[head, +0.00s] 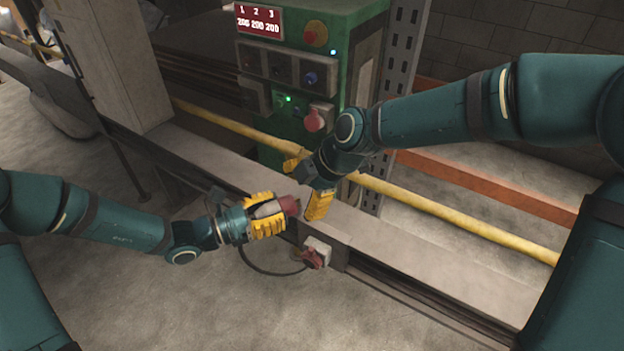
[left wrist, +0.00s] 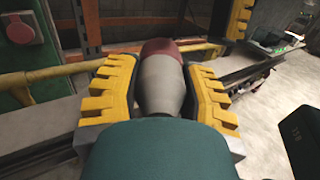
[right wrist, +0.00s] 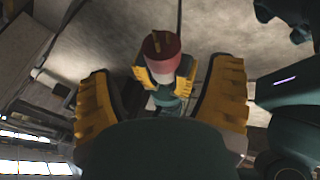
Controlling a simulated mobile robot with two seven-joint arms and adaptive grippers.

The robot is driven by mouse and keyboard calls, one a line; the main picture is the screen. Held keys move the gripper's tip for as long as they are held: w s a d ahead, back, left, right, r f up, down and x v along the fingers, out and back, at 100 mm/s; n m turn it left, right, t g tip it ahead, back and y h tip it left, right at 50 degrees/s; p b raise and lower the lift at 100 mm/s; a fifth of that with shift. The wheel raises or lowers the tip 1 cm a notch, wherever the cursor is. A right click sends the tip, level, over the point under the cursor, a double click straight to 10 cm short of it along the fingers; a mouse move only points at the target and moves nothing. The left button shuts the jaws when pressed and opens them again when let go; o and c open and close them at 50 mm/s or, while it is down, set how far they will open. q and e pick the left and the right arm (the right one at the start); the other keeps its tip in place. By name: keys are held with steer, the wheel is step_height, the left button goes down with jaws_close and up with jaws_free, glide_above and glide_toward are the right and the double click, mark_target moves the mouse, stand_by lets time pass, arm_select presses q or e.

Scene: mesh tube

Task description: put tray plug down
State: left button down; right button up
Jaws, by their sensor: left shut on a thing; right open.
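The tray plug (head: 290,206) is a grey body with a dark red end. My left gripper (head: 266,216) is shut on it, holding it sideways over the front edge of the grey ledge. In the left wrist view the plug (left wrist: 160,82) sits between the yellow fingers, red end pointing away. My right gripper (head: 307,184) is open above the ledge, just beyond the red end. In the right wrist view the plug's red end (right wrist: 161,55) shows between the open fingers, apart from them. A thin dark cable loops below my left gripper.
A small light box with a red connector (head: 312,258) is on the ledge's front face, near the cable's end. Behind stands a green control cabinet (head: 290,110) with buttons and a red connector (head: 314,120). A yellow rail (head: 430,206) runs along the ledge (head: 385,235), whose right part is clear.

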mark_target(293, 200)
steer(key=shift+x, duration=3.2)
steer(key=shift+c, duration=0.3)
steer(key=shift+s, duration=0.1)
steer(key=c, duration=1.1)
steer(key=o, duration=1.2)
steer(key=shift+c, duration=0.2)
